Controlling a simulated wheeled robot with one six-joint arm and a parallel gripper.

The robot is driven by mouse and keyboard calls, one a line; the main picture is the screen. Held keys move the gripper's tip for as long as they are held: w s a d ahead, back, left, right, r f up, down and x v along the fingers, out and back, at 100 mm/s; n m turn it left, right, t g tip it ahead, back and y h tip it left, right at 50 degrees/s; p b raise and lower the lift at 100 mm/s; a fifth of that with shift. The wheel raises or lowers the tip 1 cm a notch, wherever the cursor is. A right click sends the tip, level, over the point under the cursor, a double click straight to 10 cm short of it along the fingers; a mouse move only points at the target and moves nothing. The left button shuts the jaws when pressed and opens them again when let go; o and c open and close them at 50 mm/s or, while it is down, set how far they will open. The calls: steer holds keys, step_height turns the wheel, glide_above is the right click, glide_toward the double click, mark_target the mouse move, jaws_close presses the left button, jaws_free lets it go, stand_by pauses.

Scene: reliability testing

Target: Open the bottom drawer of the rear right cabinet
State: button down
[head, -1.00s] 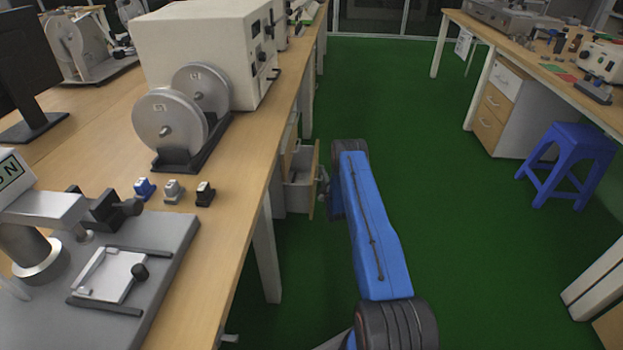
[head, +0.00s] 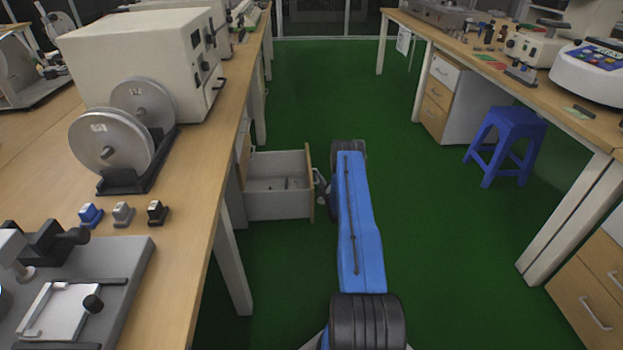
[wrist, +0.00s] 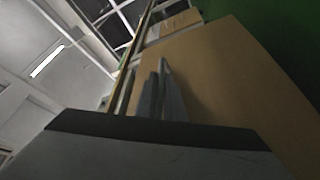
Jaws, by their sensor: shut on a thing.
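An open drawer (head: 280,203) with grey sides and a wood front sticks out to the right from the cabinet (head: 240,160) under the left bench. A few small items lie inside it. A wood-fronted drawer above it looks closed. My gripper (head: 321,184) is at the outer face of the drawer front, shut on its handle; the handle is mostly hidden. In the wrist view my narrow fingers (wrist: 160,90) point at the wood drawer front (wrist: 215,85), which fills the right side.
The left bench edge and a bench leg (head: 228,265) stand close left of my arm. A blue stool (head: 506,140) and another drawer cabinet (head: 460,98) stand at the right bench.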

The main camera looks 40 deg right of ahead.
steer(key=shift+s+d, duration=0.15)
steer(key=c, duration=2.2)
jaws_free()
steer(key=shift+o, duration=0.2)
steer(key=shift+f, duration=0.1)
steer(key=v, duration=1.7)
steer(key=shift+s, duration=0.15)
